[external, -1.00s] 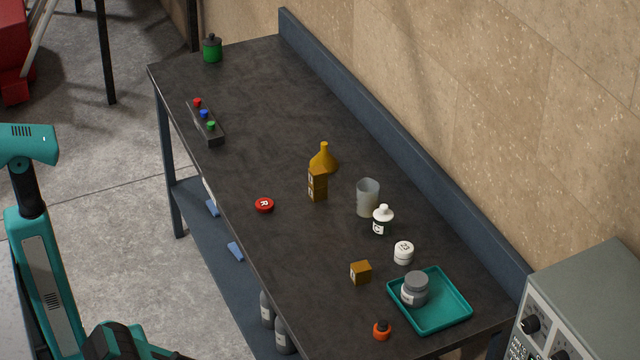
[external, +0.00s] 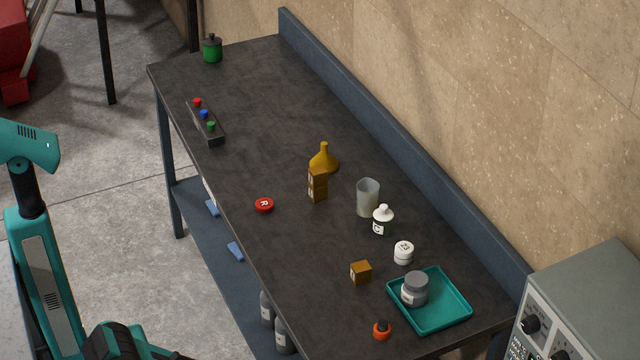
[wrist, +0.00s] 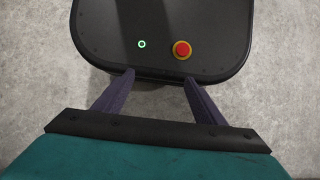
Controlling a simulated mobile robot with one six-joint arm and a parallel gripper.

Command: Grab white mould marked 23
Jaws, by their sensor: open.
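The white mould marked 23 (external: 403,253) is a short white cylinder with dark marks on its top. It stands on the dark table in the external view, beside the back left edge of the teal tray. My gripper (wrist: 159,78) shows in the wrist view with its two dark fingers apart and nothing between them. It points down over my own dark base and the grey floor, away from the table. The mould is not in the wrist view, and the fingers are not in the external view.
Near the mould stand a white-capped bottle (external: 382,221), an orange-brown cube (external: 361,273) and the teal tray (external: 458,311) holding a grey jar (external: 415,290). A small orange-red item (external: 382,330) sits near the front edge. A translucent cup (external: 367,197) stands farther back. The table's middle left is mostly clear.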

